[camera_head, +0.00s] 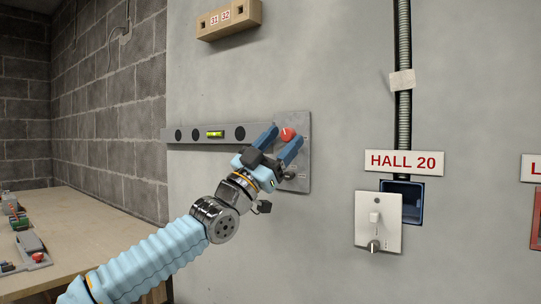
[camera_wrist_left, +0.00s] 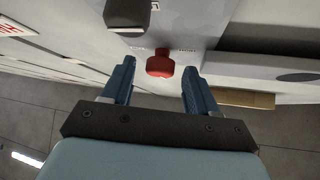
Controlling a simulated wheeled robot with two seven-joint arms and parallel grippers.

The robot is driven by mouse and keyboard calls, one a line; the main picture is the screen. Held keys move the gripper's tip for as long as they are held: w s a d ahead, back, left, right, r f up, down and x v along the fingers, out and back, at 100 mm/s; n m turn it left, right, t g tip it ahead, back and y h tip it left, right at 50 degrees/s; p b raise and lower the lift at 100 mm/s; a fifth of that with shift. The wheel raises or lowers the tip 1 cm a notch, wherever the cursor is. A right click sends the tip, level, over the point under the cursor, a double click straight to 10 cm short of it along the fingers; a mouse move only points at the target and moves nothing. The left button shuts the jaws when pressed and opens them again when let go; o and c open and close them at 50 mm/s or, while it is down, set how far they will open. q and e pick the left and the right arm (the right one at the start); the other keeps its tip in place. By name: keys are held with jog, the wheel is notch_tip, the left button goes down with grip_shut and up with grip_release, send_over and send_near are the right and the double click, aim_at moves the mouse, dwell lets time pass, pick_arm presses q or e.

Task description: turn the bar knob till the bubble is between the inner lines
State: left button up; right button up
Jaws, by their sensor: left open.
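The grey level bar (camera_head: 262,131) runs level along the wall, with dark round holes and a yellow-green bubble vial (camera_head: 215,134). The bubble's place between the lines is too small to tell. The bar's right end meets a grey plate (camera_head: 303,178). The red bar knob (camera_head: 287,134) is on this plate; in the left wrist view the red knob (camera_wrist_left: 160,64) shows between the fingertips. My left gripper (camera_head: 283,138) is open, its blue fingers on either side of the knob with gaps visible in the wrist view (camera_wrist_left: 157,82). My right gripper is not in view.
A wooden block (camera_head: 229,20) marked 31 32 is on the wall above. At right are a HALL 20 sign (camera_head: 404,162), a conduit (camera_head: 404,60), a dark blue box (camera_head: 411,203) and a switch plate (camera_head: 378,222). A table (camera_head: 95,225) with small items stands at left.

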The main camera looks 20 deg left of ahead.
pick_arm(q)
jog(key=b+v, duration=0.6)
jog(key=v, duration=0.7)
jog(key=shift+f+b, duration=0.25)
jog(key=shift+b, duration=0.1)
jog(key=shift+s, duration=0.1)
